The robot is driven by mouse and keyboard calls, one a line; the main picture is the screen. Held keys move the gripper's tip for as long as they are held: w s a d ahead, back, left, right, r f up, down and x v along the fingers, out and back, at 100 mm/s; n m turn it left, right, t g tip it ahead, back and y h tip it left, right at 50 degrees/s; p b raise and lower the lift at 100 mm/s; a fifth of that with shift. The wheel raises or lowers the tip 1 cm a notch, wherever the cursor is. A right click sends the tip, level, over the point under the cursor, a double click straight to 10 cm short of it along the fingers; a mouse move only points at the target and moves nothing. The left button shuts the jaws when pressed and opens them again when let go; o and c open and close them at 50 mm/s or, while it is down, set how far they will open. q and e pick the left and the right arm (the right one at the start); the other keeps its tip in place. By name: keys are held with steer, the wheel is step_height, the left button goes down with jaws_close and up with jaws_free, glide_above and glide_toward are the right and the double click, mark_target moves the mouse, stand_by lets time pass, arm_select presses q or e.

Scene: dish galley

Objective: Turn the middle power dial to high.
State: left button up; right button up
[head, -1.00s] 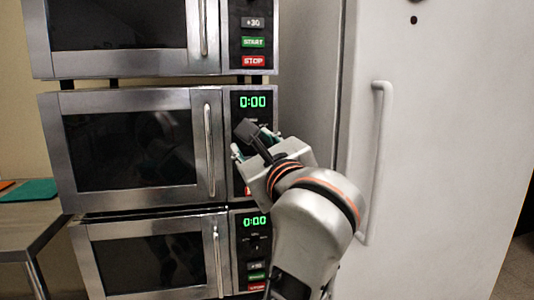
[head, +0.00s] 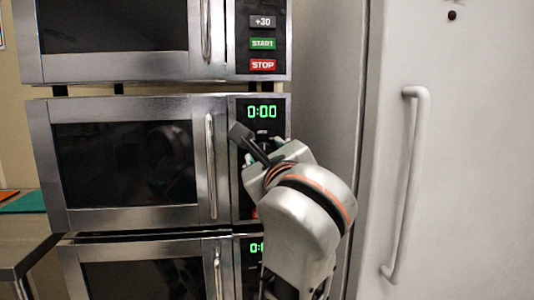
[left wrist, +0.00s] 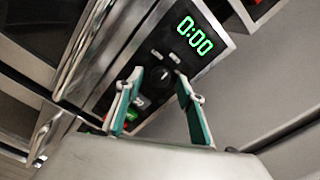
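The middle microwave (head: 125,105) shows a green 0:00 on its black panel. Its dark round power dial (left wrist: 159,76) lies below the display in the left wrist view, with a pale pointer mark. In the head view my gripper mostly hides the dial. My left gripper (head: 264,150) is in front of this panel. In the left wrist view the left gripper (left wrist: 157,83) is open, its teal-padded fingers apart on either side of the dial in the picture. I cannot tell whether they touch it. My right gripper is not in view.
Another microwave (head: 120,68) sits above and one (head: 150,250) below. The middle door handle (head: 211,165) is just left of the panel. A white fridge-like door (head: 460,170) with a long handle (head: 408,185) stands right. A metal table (head: 22,240) is at left.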

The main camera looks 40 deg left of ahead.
arm_select(q)
steer(key=shift+s+r, duration=0.1)
steer(key=shift+s, duration=0.05)
steer(key=c, duration=0.3)
jaws_close()
